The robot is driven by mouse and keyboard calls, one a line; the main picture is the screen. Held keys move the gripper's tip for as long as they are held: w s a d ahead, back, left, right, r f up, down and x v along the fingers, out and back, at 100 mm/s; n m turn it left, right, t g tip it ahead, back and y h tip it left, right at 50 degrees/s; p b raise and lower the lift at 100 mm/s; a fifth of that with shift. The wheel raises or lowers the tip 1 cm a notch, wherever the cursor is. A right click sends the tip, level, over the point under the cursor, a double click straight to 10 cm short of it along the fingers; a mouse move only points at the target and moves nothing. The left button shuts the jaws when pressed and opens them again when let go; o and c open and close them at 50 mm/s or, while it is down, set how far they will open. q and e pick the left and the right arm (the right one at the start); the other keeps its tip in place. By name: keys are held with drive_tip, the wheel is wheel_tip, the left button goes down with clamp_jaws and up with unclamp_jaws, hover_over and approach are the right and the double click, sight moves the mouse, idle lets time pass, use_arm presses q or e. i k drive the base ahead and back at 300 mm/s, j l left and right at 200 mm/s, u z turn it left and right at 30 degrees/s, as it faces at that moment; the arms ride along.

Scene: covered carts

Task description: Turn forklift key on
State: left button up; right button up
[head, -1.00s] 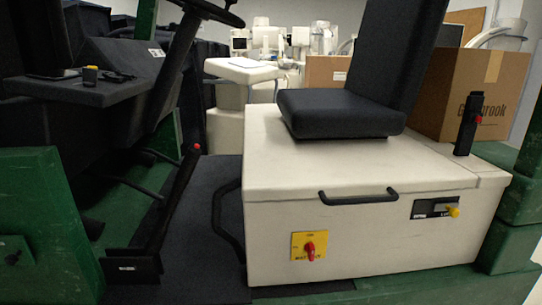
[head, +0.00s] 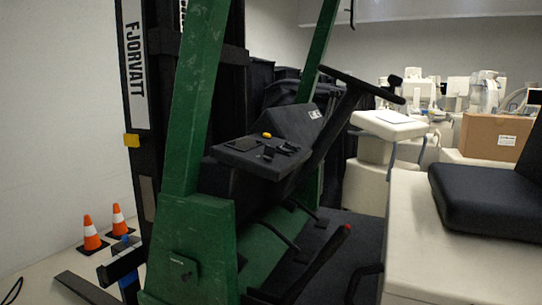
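The green and black forklift (head: 185,240) fills the middle of the head view, with its steering wheel (head: 360,84) at the upper right of the dash. The black dash panel (head: 235,157) carries a small yellow knob (head: 267,135) and several small dark parts (head: 288,148). The forklift key is too small to make out among these parts. The black seat (head: 485,200) sits on the white seat box (head: 410,230) at the right. Neither of my grippers is in view.
A black lever with a red tip (head: 347,228) rises from the floor of the cab. Two orange cones (head: 92,235) stand by the wall at the left. A cardboard box (head: 495,136) and white equipment stand behind the seat. Dark forks (head: 85,288) lie low at the left.

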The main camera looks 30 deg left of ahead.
sight(269, 151)
drive_tip(key=j+u, duration=0.15)
drive_tip(key=u, duration=0.25)
drive_tip(key=j+u, duration=0.15)
drive_tip(key=u, duration=0.3)
drive_tip(key=i+l, duration=0.05)
